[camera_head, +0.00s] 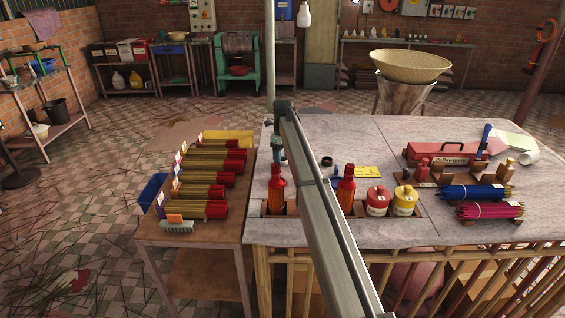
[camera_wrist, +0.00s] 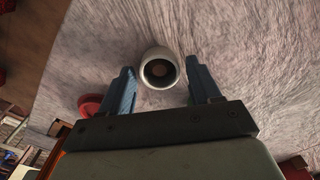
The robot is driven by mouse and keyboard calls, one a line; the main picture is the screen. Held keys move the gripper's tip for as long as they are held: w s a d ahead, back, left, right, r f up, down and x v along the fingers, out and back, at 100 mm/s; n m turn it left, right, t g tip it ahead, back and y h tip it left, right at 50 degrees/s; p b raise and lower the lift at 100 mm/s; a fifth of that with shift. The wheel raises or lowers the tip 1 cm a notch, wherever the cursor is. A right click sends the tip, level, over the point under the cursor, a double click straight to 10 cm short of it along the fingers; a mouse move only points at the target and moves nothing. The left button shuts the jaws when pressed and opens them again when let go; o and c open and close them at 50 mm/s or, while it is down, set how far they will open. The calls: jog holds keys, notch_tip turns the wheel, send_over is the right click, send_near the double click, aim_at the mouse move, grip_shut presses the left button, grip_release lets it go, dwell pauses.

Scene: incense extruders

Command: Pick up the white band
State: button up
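The white band (camera_wrist: 149,56) shows in the wrist view as a round white ring with a dark hollow middle, on the grey cloth-like tabletop. My gripper (camera_wrist: 161,88) is open, with one blue finger on each side, and the band lies between and slightly beyond the fingertips. A small gap shows on both sides, so neither finger seems to touch it. In the head view my gripper (camera_head: 278,147) is over the left part of the grey table, above a red bottle.
A red round thing (camera_wrist: 90,105) is close to the left finger. In the head view, red bottles (camera_head: 276,192) (camera_head: 346,190) stand in front, and a black ring (camera_head: 327,161) and a yellow card (camera_head: 368,172) lie to the right. Incense bundles (camera_head: 208,176) fill the side table.

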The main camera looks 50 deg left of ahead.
jog(key=c, duration=0.8)
jog(key=shift+o, duration=0.2)
jog(key=shift+r, duration=0.1)
